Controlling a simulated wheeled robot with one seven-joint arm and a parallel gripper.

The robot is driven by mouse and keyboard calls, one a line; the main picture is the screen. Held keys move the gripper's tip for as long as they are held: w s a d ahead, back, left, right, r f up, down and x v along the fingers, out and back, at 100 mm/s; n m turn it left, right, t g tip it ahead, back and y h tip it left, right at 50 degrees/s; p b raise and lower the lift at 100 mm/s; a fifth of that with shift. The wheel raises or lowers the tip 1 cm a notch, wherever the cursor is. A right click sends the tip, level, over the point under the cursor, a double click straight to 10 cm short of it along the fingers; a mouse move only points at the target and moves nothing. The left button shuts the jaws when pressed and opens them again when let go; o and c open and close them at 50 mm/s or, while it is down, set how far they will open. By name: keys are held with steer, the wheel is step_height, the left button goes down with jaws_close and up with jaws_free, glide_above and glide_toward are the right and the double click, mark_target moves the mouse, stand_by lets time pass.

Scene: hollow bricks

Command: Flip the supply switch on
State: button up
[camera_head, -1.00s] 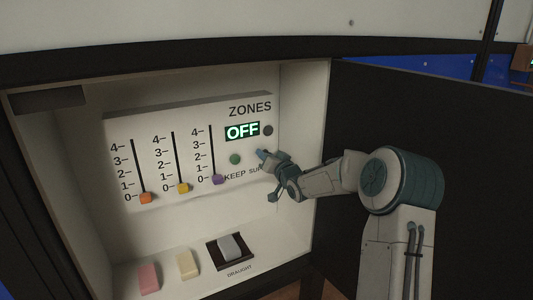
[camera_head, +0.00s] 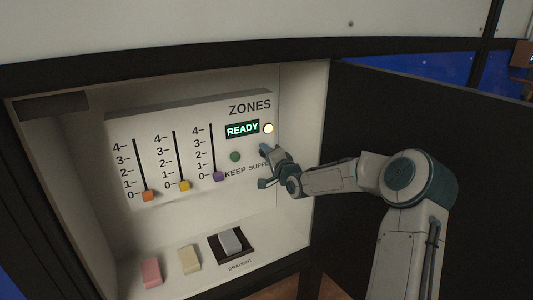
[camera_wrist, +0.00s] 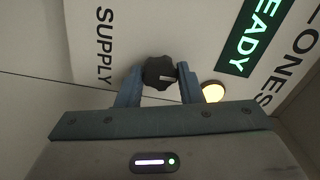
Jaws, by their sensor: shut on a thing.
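The supply switch is a small black knob (camera_wrist: 159,72) with a white mark, beside the word SUPPLY in the wrist view. The two blue-grey fingers of my gripper (camera_head: 265,153) are shut on it, one on each side. In the head view the gripper hides the knob. The display (camera_head: 242,130) above reads READY in green; it also shows in the wrist view (camera_wrist: 256,37). The round lamp (camera_head: 268,128) to its right is lit pale yellow, and it also glows in the wrist view (camera_wrist: 213,92).
The white panel has orange (camera_head: 148,196), yellow (camera_head: 184,186) and purple (camera_head: 219,176) sliders near 0 and a green button (camera_head: 235,156). Pink (camera_head: 151,272) and cream (camera_head: 189,259) blocks and a grey DRAUGHT rocker (camera_head: 230,241) lie below. A dark door (camera_head: 470,160) stands open at right.

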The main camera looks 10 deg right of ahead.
steer(key=shift+m, duration=0.3)
steer(key=o, duration=1)
steer(key=shift+c, duration=0.2)
steer(key=shift+s, duration=0.1)
steer(key=v, duration=1.3)
steer(key=shift+s, duration=0.3)
steer(key=shift+d, duration=0.1)
